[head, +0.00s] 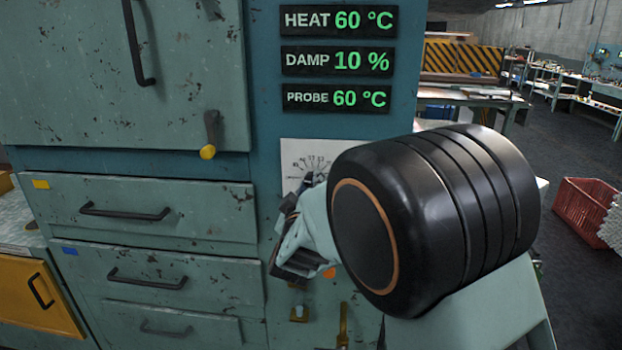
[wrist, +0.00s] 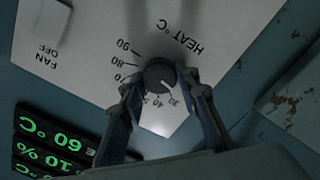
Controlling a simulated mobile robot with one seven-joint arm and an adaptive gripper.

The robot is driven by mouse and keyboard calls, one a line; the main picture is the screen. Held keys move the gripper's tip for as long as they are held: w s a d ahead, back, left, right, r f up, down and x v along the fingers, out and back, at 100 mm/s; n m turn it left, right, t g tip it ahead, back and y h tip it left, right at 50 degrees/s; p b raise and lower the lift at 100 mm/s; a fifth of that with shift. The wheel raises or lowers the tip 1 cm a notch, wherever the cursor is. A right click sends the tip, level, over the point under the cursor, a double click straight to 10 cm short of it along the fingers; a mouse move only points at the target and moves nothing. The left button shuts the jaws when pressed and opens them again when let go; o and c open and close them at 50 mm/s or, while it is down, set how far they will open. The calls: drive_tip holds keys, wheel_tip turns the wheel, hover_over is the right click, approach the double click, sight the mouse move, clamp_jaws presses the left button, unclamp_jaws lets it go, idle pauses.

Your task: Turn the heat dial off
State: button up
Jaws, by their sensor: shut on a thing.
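The heat dial (wrist: 159,74) is a round dark knob on a white panel marked "HEAT °C", upside down in the wrist view. Numbers from 90 to 30 show around its lower and left side. A pale mark on the knob points down and right, towards the 30. My gripper (wrist: 162,82) has one finger on each side of the knob and is shut on it. The heat display (head: 338,20) reads 60 °C.
A damp display (head: 336,60) reads 10 % and a probe display (head: 335,97) reads 60 °C. A yellow-tipped lever (head: 208,151) juts from the cabinet left of the panel. Drawers (head: 135,210) with black handles lie below it. A "FAN OFF" label (wrist: 46,58) is beside the dial.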

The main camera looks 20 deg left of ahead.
drive_tip(key=shift+n+p, duration=0.55)
drive_tip(key=shift+n, duration=0.75)
drive_tip(key=shift+f, duration=0.1)
drive_tip(key=o, duration=1.2)
drive_tip(key=shift+c, duration=0.2)
drive_tip(key=shift+s, duration=0.1)
drive_tip(key=v, duration=1.1)
drive_tip(key=shift+s, duration=0.4)
